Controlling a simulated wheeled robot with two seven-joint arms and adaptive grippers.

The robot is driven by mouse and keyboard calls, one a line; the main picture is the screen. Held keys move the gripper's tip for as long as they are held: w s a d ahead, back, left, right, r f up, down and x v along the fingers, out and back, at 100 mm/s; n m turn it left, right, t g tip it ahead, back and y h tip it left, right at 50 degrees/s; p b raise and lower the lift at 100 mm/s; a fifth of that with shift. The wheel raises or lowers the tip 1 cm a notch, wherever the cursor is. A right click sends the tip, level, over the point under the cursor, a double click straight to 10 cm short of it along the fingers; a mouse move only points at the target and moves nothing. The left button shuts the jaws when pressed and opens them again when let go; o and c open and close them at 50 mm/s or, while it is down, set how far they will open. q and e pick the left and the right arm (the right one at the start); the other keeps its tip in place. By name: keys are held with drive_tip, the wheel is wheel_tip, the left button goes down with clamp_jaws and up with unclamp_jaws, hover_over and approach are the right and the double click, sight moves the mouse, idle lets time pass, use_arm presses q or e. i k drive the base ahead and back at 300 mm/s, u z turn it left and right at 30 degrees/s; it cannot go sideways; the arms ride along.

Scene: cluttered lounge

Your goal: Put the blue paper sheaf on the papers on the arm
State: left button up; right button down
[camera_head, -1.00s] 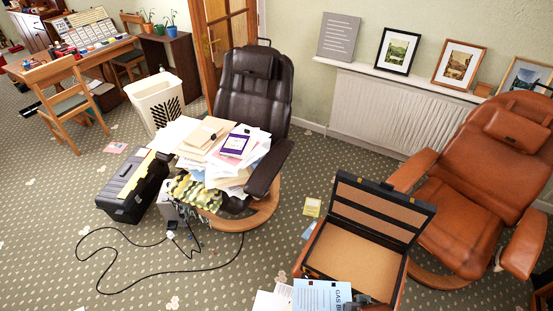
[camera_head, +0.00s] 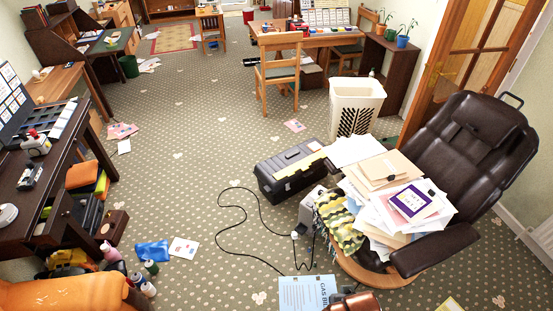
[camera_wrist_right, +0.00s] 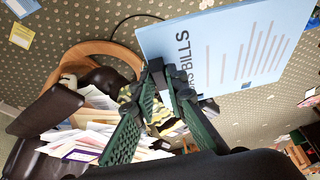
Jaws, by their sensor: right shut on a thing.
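The blue paper sheaf (camera_head: 308,290), printed with "GAS BILLS", shows at the bottom of the head view. In the right wrist view the sheaf (camera_wrist_right: 225,50) is pinched by one edge in my right gripper (camera_wrist_right: 168,78), held above the floor. The brown leather recliner (camera_head: 480,140) at the right of the head view bears a loose heap of papers (camera_head: 425,222), with a purple-and-white booklet and buff folders on top. The heap spreads over the seat and the chair's left side, hiding that arm. The sheaf is apart from the heap. My left gripper is not in view.
A black toolbox (camera_head: 290,172) and a white bin (camera_head: 355,105) stand beyond the chair. A black cable (camera_head: 245,238) loops over the carpet. A dark desk (camera_head: 50,165) stands at the left. The chair's near arm (camera_head: 435,250) is bare. The middle carpet is mostly open.

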sight(337, 150)
drive_tip(key=u, duration=0.55)
drive_tip(key=i, duration=3.05)
drive_tip(key=z, duration=1.05)
drive_tip(key=i, duration=0.9)
drive_tip(key=z, duration=0.75)
